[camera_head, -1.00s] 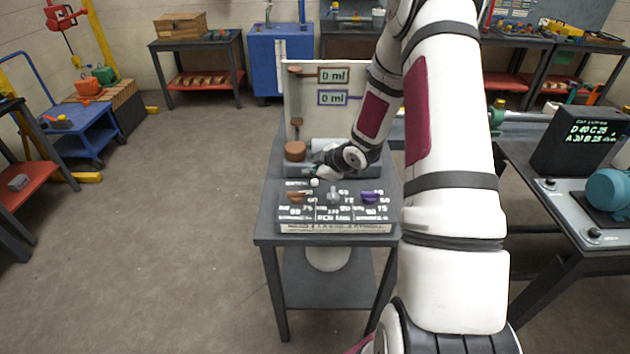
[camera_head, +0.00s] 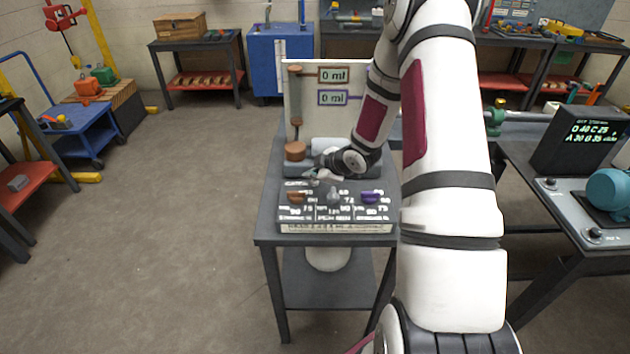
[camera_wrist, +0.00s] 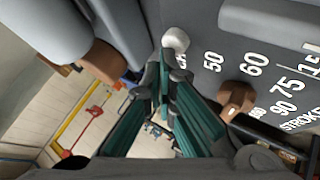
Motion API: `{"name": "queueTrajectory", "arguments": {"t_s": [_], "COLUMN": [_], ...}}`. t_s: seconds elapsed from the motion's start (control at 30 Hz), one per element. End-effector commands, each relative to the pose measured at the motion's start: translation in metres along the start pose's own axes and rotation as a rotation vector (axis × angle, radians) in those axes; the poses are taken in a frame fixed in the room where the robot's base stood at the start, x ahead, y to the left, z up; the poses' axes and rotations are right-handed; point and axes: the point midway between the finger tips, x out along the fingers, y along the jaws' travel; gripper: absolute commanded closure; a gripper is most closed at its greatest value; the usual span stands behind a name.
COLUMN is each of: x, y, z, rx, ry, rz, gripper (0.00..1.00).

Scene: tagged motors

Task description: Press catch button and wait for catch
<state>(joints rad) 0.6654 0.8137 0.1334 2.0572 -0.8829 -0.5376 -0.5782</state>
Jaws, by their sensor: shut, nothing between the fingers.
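A white round button (camera_wrist: 175,40) sits at the corner of the dark control panel (camera_wrist: 240,30) in the wrist view. My gripper (camera_wrist: 163,72) is shut and empty, its fingertips right at the button's near side. I cannot tell whether they touch it. In the head view my gripper (camera_head: 314,176) is over the panel's upper left part and hides the button. The lettered panel (camera_head: 335,227) lies on a small table. Behind it a pale board (camera_head: 306,110) carries two displays, a brown-framed one (camera_head: 333,75) and a purple-framed one (camera_head: 333,97), both reading 0 ml.
A brown knob (camera_wrist: 236,98) stands near my fingers in the wrist view. The panel also has an orange-brown knob (camera_head: 297,197), a grey knob (camera_head: 333,195) and a purple knob (camera_head: 371,197). A brown cylinder (camera_head: 295,151) stands behind my gripper. The floor left of the table is clear.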

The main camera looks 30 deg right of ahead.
Motion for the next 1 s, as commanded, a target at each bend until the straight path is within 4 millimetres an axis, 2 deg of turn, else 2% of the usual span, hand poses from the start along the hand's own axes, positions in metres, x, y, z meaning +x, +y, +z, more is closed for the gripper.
{"name": "queueTrajectory", "arguments": {"t_s": [0.43, 0.8, 1.0], "x": [0.003, -0.009, -0.008], "y": [-0.002, 0.005, 0.006], "z": [0.002, -0.005, -0.006], "rx": [0.000, 0.001, 0.001], "ry": [0.000, -0.001, 0.000], "rz": [-0.001, 0.000, 0.000], "gripper": [1.00, 1.00, 1.00]}}
